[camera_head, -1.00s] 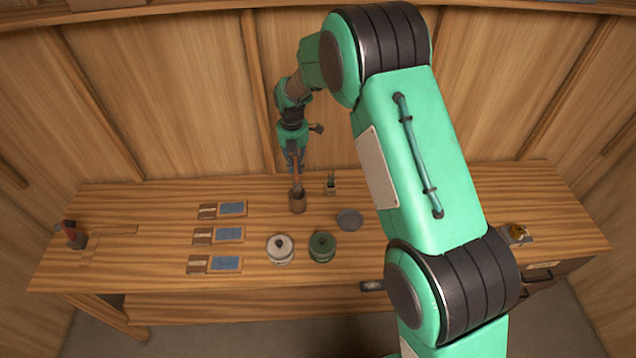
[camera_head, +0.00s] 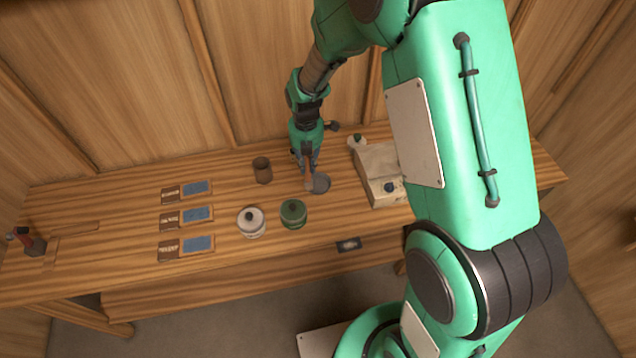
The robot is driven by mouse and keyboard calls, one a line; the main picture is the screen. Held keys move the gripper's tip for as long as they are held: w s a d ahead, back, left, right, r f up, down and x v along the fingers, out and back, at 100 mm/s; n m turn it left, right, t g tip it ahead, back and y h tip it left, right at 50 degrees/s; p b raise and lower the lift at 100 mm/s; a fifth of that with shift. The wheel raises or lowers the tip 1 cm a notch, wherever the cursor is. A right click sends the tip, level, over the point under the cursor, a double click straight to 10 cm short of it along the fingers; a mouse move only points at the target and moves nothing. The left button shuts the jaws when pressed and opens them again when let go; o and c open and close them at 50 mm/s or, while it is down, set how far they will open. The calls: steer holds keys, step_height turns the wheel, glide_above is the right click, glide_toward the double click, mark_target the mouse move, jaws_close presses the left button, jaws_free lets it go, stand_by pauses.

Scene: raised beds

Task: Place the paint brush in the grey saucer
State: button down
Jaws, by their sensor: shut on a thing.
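The brush's lower end hangs at the saucer's left edge. I cannot tell whether it touches the saucer.
A white pot (camera_head: 251,222) and a green pot (camera_head: 293,214) stand in front of the saucer. Cards (camera_head: 197,215) lie at left, with a red-handled tool (camera_head: 27,240) at the far left.

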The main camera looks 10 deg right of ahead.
steer(key=s+d+f, duration=0.1)
steer(key=s+d, duration=0.1)
steer(key=s, duration=0.3)
steer(key=s+d+f+b, duration=0.1)
steer(key=s+d, duration=0.2)
steer(key=s, duration=0.2)
steer(key=shift+d+m, duration=0.3)
steer(key=shift+w, duration=0.1)
steer(key=w+f+p, duration=0.1)
steer(key=w, duration=1.5)
steer(key=shift+a+f, duration=0.3)
steer(key=shift+a, duration=0.05)
steer(key=shift+f, duration=1.9)
steer(key=c, duration=1.7)
jaws_free()
steer(key=shift+o, duration=0.2)
